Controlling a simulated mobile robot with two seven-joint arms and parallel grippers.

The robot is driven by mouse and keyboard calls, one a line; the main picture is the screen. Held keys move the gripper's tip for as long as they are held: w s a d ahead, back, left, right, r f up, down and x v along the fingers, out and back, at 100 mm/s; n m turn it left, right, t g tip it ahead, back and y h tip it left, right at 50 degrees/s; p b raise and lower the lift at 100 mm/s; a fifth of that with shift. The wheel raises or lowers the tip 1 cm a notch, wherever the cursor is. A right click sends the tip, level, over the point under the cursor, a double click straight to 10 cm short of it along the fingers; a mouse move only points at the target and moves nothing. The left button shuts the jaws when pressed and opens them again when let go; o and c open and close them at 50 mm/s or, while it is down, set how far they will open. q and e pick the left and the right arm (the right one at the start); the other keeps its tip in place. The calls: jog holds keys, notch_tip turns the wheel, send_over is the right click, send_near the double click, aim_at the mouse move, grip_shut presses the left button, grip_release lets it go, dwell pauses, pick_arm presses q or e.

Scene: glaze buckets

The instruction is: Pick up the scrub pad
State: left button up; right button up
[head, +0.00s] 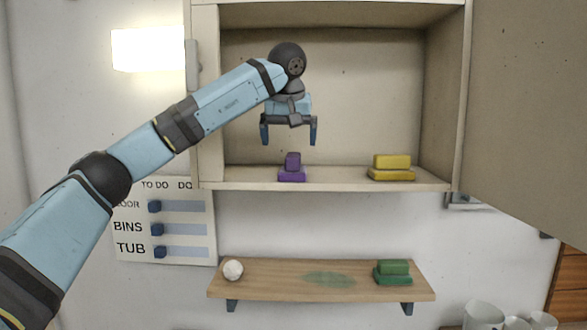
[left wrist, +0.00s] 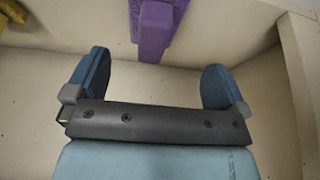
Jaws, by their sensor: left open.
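My left gripper (head: 289,138) is open and empty, pointing down inside the open wall cabinet. Below it, apart from its fingers, a purple two-part piece (head: 292,174) stands on the cabinet's bottom board, a narrow upper part on a wider base. In the left wrist view the purple piece (left wrist: 153,30) is at the top, beyond the open fingers. A yellow two-layer piece (head: 392,168) lies to the right on the same board. A green two-layer piece (head: 393,272) lies on the lower shelf. I cannot tell which piece is the scrub pad. My right gripper is not in view.
The cabinet door (head: 530,110) stands open at the right. The lower wooden shelf (head: 260,286) also holds a white ball (head: 233,270) and has a green stain. White cups (head: 484,315) stand at bottom right. The cabinet board between purple and yellow is clear.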

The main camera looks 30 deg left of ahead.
aim_at(293, 155)
pick_arm(q)
jog(key=x, duration=0.2)
jog(key=shift+w+f, duration=0.1)
jog(key=shift+f, duration=0.2)
jog(key=p+x, duration=0.1)
jog(key=x, duration=0.3)
jog(key=shift+w+d+p, duration=0.2)
jog(key=shift+w+p, duration=0.15)
jog(key=shift+p, duration=0.05)
jog(key=shift+w+a+f, duration=0.15)
jog(key=shift+f, duration=0.35)
jog(key=c, duration=1.1)
jog(key=shift+r, duration=0.1)
